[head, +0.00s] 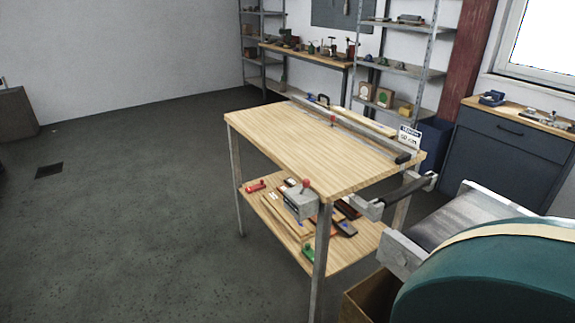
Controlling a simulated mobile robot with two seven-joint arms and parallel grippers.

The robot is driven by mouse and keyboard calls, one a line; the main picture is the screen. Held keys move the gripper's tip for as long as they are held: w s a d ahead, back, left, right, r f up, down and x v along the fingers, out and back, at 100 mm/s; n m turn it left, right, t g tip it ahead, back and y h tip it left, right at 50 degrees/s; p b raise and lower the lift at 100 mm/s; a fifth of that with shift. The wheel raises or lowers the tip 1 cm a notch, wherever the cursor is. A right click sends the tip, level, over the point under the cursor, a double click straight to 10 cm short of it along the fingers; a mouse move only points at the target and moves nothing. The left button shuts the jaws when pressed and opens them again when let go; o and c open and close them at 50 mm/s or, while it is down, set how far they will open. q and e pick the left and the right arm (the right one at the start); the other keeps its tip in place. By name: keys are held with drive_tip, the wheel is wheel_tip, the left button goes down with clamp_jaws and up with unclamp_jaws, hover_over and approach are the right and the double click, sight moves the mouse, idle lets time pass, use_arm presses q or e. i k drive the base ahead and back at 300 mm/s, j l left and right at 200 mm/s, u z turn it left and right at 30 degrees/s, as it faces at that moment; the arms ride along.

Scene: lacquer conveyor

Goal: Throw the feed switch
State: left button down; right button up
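A grey box with a red-knobbed lever (301,203) sits at the front corner of the wooden table, just below its top; it looks like the feed switch. The lever stands roughly upright, with its red ball on top. Small markings on the box face are too small to read. Neither of my grippers shows in the head view.
The wooden table (290,145) carries a long rail and a small sign (409,137); tools lie on its lower shelf (290,244). A large teal rounded housing (500,285) with a pale band fills the lower right, beside a wooden box (368,298).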

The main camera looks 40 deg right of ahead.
sight(307, 182)
drive_tip(key=i+z, duration=0.4)
drive_tip(key=i+j+z, duration=0.2)
drive_tip(key=z, duration=0.2)
drive_tip(key=i+j+z, duration=0.25)
drive_tip(key=z, duration=0.15)
drive_tip(key=i+j+z, duration=0.2)
drive_tip(key=z, duration=0.2)
drive_tip(key=i+j+z, duration=0.15)
drive_tip(key=j+z, duration=0.25)
drive_tip(key=i+j+z, duration=0.1)
drive_tip(key=j+z, duration=1.1)
drive_tip(key=i+l, duration=0.05)
